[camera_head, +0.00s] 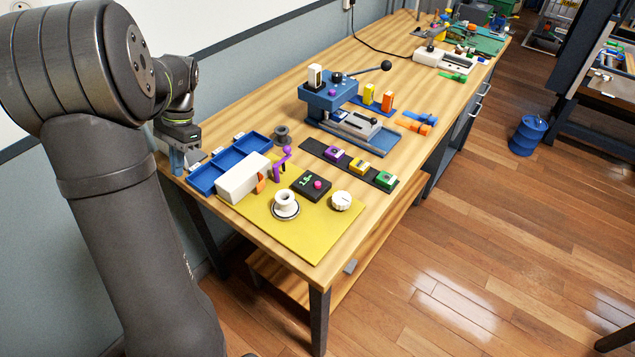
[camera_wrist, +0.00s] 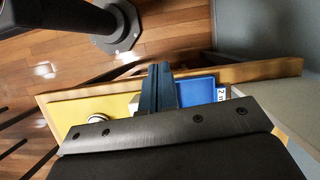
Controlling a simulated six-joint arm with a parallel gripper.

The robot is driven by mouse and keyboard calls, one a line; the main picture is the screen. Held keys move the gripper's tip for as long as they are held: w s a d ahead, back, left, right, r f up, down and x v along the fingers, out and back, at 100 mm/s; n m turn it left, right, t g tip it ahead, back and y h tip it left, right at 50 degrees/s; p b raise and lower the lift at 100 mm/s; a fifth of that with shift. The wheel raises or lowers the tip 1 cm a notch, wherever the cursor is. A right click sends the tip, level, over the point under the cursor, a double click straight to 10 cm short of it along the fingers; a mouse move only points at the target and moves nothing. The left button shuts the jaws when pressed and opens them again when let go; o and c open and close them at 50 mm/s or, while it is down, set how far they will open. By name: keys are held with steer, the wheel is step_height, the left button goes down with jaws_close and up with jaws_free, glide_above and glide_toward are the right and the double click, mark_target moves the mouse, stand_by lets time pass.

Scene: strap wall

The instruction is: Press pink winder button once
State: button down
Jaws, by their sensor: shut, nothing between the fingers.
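The pink button (camera_head: 318,184) sits on top of a small black box (camera_head: 308,190) with a lit green readout, on the yellow mat (camera_head: 300,233). A white spool (camera_head: 285,203) stands on the mat in front of the box, and a white dial (camera_head: 341,200) is to its right. My gripper (camera_head: 177,163) is at the far left, by the left end of the blue tray and well away from the button. Its fingers (camera_wrist: 158,68) are together and empty. The button is not visible in the wrist view; part of the mat (camera_wrist: 95,103) shows there.
A white block (camera_head: 243,178), an orange piece and a purple lever (camera_head: 281,166) stand between my gripper and the black box. A dark strip (camera_head: 315,150) with purple, yellow and green button boxes lies behind the black box.

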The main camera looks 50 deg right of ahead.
steer(key=shift+d, duration=0.1)
steer(key=r+m+t+h, duration=0.2)
steer(key=m+t+h, duration=0.1)
steer(key=m+t, duration=0.5)
glide_above(320, 184)
steer(key=shift+f, duration=0.2)
steer(key=shift+f, duration=4.4)
steer(key=shift+f, duration=0.4)
